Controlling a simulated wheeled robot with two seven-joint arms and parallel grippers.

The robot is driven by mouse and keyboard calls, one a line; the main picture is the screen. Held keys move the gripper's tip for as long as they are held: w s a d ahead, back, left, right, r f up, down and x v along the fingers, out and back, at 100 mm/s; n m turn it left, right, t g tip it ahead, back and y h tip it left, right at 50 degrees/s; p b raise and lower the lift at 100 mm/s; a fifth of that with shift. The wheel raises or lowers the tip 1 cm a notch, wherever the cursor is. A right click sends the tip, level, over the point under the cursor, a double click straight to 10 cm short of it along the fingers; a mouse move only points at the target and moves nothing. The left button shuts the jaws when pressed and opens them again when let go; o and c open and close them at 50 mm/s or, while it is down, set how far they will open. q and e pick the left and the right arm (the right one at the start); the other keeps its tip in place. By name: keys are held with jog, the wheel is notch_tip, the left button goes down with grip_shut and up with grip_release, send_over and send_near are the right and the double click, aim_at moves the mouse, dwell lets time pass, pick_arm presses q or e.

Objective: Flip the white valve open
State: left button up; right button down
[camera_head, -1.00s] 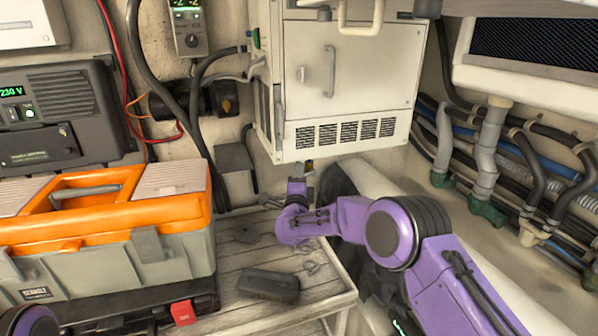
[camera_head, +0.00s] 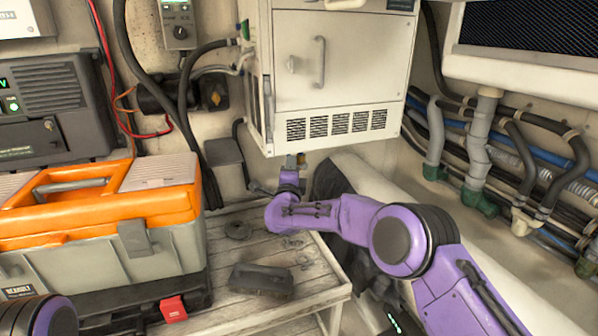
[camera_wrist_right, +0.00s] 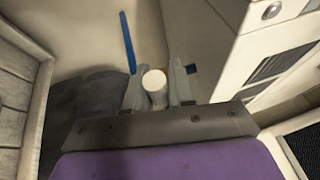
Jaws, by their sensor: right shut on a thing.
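A white, round-ended piece (camera_wrist_right: 155,84), which looks like the white valve's handle, stands between the fingers of my right gripper (camera_wrist_right: 158,94) in the right wrist view. The fingers are closed on its two sides. In the head view my right gripper (camera_head: 293,162) is just below the lower edge of the white cabinet (camera_head: 340,75), near the back wall. The valve's body is hidden there by the gripper and arm, so I cannot tell its angle. My left gripper is out of view.
An orange and grey toolbox (camera_head: 150,205) stands at left. Pipes and hoses (camera_head: 478,150) run along the right wall. A blue bar (camera_wrist_right: 128,42) is beyond the fingers in the wrist view.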

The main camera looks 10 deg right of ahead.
jog(key=shift+r, duration=0.15)
jog(key=c, duration=1.3)
grip_release()
jog(key=shift+c, duration=0.2)
jog(key=shift+w, duration=0.1)
jog(key=b+v, duration=0.4)
jog(key=v, duration=0.6)
jog(key=shift+s, duration=0.25)
jog(key=shift+a, duration=0.15)
